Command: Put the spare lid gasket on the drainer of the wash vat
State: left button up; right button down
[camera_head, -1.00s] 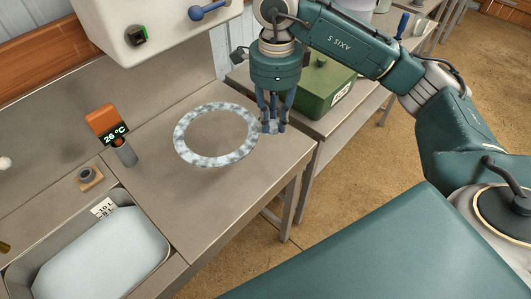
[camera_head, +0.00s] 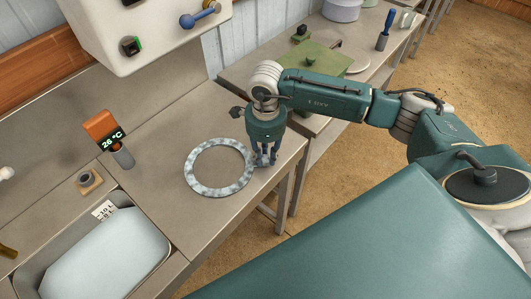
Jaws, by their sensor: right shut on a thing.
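The lid gasket is a flat, mottled white-grey ring (camera_head: 192,178) over the right part of the steel drainer (camera_head: 160,180). My right gripper (camera_head: 265,161) points down and is shut on the ring's right edge. The ring looks roughly level and close to the drainer; I cannot tell whether it touches. The wash vat (camera_head: 172,236) is sunk into the same steel top at the lower left, with a pale, flat surface inside. My left gripper is not in view.
An orange thermometer (camera_head: 103,128) reading 26 °C stands behind the vat, beside a small block with a dark round piece (camera_head: 86,179). A white box with knobs (camera_head: 150,35) hangs above the back. A second table with a green box (camera_head: 318,62) stands beyond a gap.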

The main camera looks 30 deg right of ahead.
jog(key=shift+f, duration=0.2)
jog(key=c, duration=1.5)
grip_release()
jog(key=shift+r, duration=0.1)
jog(key=shift+r, duration=0.25)
notch_tip(320, 180, up, 12)
jog(key=b, duration=0.4)
jog(key=shift+f, duration=0.1)
